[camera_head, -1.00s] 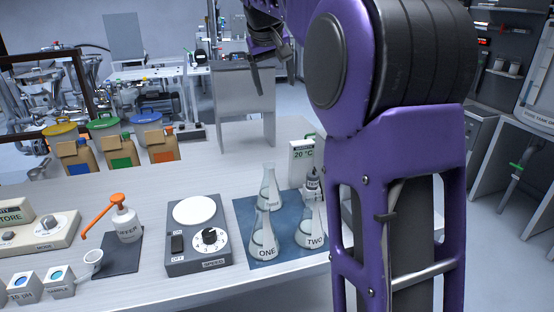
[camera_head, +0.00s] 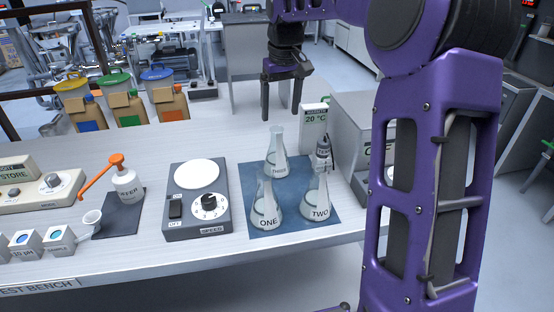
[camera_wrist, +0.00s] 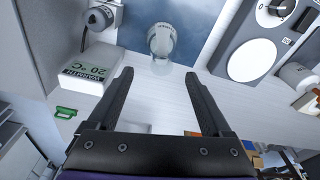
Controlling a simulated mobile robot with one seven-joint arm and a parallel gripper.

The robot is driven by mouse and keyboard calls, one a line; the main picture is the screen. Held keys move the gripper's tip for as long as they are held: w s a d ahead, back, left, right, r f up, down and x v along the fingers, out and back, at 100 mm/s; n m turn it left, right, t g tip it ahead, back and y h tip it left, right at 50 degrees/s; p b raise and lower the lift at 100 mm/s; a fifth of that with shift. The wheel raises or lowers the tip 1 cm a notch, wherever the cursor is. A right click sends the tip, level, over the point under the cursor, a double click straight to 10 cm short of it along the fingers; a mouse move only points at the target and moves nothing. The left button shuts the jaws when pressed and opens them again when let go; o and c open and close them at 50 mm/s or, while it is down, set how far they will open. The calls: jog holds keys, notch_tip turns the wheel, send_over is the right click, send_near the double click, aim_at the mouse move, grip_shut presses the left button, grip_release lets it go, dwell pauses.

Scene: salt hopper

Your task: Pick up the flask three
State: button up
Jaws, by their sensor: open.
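Flask three (camera_head: 276,156) is a clear conical flask labelled THREE. It stands upright on the blue mat (camera_head: 245,208), behind flask one (camera_head: 266,208) and flask two (camera_head: 317,200). My gripper (camera_head: 281,112) is open and empty, above and behind flask three in the head view. In the wrist view, a clear flask (camera_wrist: 162,42) stands on the blue mat, beyond and between the open fingers (camera_wrist: 157,78). Its label is hard to read there, but its place at the mat's edge fits flask three. Nothing touches it.
A grey box (camera_head: 358,135) is farther right. A stirrer plate (camera_head: 197,205) is left of the mat. The bench behind flask three is clear.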

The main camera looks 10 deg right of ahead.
aim_at(277, 129)
jog(key=f, duration=0.3)
jog(key=w+f, duration=0.1)
jog(key=f, duration=0.1)
jog(key=f+b, duration=0.1)
jog(key=f, duration=0.2)
jog(key=shift+w+a+f, duration=0.2)
jog(key=shift+a+f, duration=0.1)
jog(key=shift+f, duration=0.05)
jog(key=shift+c, duration=0.2)
grip_shut()
jog(key=shift+r, duration=0.1)
dwell(0.8)
